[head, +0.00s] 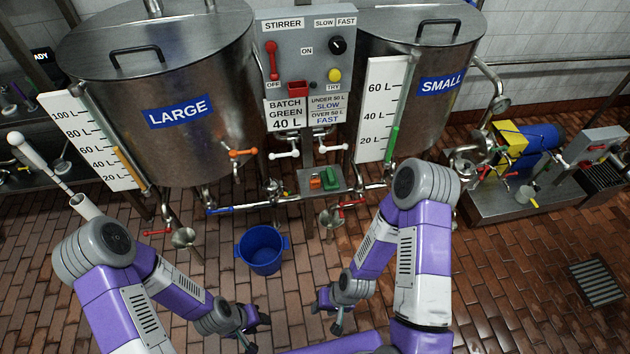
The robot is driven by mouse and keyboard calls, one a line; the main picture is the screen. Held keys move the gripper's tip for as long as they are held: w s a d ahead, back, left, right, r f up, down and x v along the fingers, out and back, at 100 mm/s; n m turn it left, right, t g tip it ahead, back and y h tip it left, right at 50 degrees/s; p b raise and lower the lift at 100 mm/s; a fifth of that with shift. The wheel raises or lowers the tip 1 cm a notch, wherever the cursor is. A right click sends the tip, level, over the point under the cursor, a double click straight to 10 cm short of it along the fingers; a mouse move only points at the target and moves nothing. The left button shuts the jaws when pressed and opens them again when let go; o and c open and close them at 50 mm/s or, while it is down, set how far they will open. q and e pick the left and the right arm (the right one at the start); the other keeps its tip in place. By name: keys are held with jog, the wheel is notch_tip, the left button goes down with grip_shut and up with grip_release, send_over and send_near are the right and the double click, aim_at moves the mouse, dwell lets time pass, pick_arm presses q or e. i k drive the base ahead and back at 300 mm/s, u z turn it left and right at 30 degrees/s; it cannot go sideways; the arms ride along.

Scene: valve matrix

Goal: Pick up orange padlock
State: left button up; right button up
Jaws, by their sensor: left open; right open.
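A small orange block (315,183), which looks like the orange padlock, sits on a small grey shelf (308,172) between the two tanks. A green block (331,178) is right beside it. They are too small for me to make out a shackle. My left gripper (256,329) is low, near the bottom edge of the picture, open and empty. My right gripper (326,312) is also low, to the right of it, open and empty. Both are well away from the shelf.
A LARGE steel tank (185,70) and a SMALL one (440,60) flank a grey stirrer panel (300,65). Pipes and valve handles (243,153) surround the shelf. A blue bucket (262,250) stands on the brick floor below. A pump bench (510,200) is at right.

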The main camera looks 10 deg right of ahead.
aim_at(314, 182)
jog(key=k, duration=0.4)
jog(key=u, duration=1.15)
jog(key=i, duration=0.9)
jog(key=z, duration=0.8)
jog(key=i, duration=0.5)
jog(key=z, duration=0.6)
